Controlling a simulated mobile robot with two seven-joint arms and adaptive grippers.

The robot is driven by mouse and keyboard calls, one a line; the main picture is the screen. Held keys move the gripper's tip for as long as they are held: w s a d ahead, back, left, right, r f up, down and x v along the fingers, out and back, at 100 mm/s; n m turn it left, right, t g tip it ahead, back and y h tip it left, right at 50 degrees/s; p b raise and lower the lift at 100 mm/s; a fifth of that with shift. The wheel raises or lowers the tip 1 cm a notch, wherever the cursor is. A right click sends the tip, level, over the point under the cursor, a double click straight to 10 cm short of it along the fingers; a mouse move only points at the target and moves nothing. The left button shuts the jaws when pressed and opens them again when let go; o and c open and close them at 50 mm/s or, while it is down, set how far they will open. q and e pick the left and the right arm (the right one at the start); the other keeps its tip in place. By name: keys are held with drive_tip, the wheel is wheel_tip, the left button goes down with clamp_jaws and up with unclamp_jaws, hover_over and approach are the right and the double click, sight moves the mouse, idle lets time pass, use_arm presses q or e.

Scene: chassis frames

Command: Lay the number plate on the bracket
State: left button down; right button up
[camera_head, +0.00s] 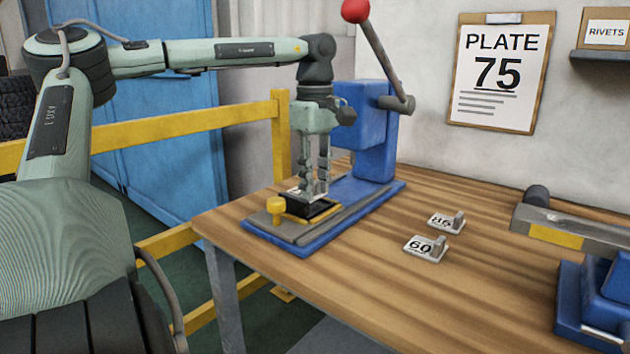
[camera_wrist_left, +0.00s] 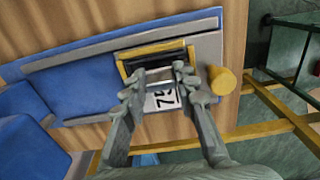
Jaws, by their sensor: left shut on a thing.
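My left gripper (camera_head: 314,190) points down over the blue press (camera_head: 360,190) on the wooden bench. It is shut on a small white number plate (camera_head: 293,192). In the left wrist view the plate (camera_wrist_left: 162,98) shows a partly covered number that looks like 75, between the gripper's fingers (camera_wrist_left: 161,82). The plate is right at a black slot with a yellow border (camera_head: 325,217); I cannot tell whether it touches. A grey beam with a yellow patch (camera_head: 555,236) rests on a blue stand at right. Which part is the bracket is unclear. My right gripper is not in view.
Two plates, 86 (camera_head: 440,222) and 60 (camera_head: 421,246), lie on the bench (camera_head: 370,290). A clipboard (camera_head: 500,75) reads PLATE 75. The press lever (camera_head: 380,50) rises behind my gripper. A yellow knob (camera_head: 275,208) stands by the slot. A yellow rail (camera_head: 180,122) runs at left.

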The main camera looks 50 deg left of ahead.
use_arm(q)
drive_tip(key=shift+s+d+f, duration=0.1)
drive_tip(key=shift+s+f, duration=0.1)
drive_tip(key=shift+f, duration=0.3)
drive_tip(key=c, duration=1.5)
unclamp_jaws()
drive_tip(key=shift+f, duration=0.1)
drive_tip(key=shift+o, duration=1.6)
drive_tip(key=shift+w+f, duration=0.1)
drive_tip(key=shift+f, duration=0.05)
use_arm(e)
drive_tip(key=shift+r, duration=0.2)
use_arm(q)
drive_tip(key=shift+r, duration=0.3)
